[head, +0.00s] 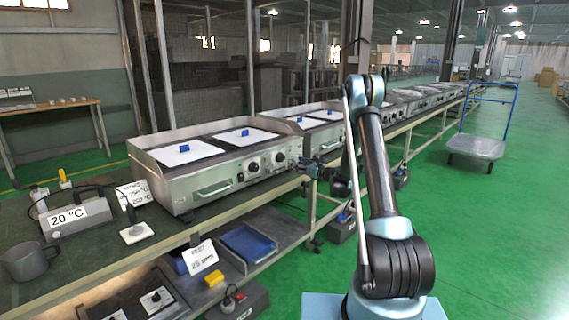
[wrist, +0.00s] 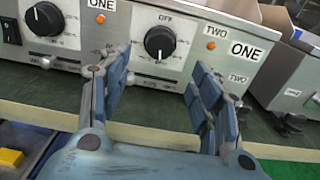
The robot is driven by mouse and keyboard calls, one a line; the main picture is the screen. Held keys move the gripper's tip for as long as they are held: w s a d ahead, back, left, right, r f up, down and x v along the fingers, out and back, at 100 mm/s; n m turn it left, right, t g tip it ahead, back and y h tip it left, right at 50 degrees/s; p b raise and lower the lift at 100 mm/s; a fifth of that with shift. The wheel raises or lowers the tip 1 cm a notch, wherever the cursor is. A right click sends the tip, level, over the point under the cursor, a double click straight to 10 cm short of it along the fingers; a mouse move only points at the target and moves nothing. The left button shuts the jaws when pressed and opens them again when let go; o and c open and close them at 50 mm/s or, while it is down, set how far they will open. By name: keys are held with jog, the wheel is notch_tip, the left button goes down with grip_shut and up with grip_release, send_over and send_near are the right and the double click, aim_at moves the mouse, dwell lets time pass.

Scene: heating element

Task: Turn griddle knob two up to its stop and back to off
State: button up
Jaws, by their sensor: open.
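The griddle (head: 215,183) is a steel unit on the long bench, with two white plates and blue blocks on top. Griddle knob two (wrist: 159,42) is a round black knob below an OFF mark, beside an orange lamp (wrist: 183,44) and a TWO label (wrist: 210,45). It also shows in the head view (head: 280,157). A pale line on it looks near upright; which end is the pointer is unclear. My gripper (wrist: 160,78) is open and empty in front of the panel, its fingers either side below the knob, apparently apart from it. It shows small in the head view (head: 309,168).
Knob one (wrist: 43,19) is left of knob two, with its ONE label (wrist: 101,4). Another griddle (head: 318,122) stands close on the right. A 20 °C box (head: 68,217) and a mug (head: 27,262) are at the bench's left.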

aim_at(283, 159)
jog(key=x, duration=0.9)
jog(key=shift+w+a, duration=0.1)
jog(key=shift+a, duration=0.05)
jog(key=shift+c, duration=0.6)
jog(key=c, duration=0.9)
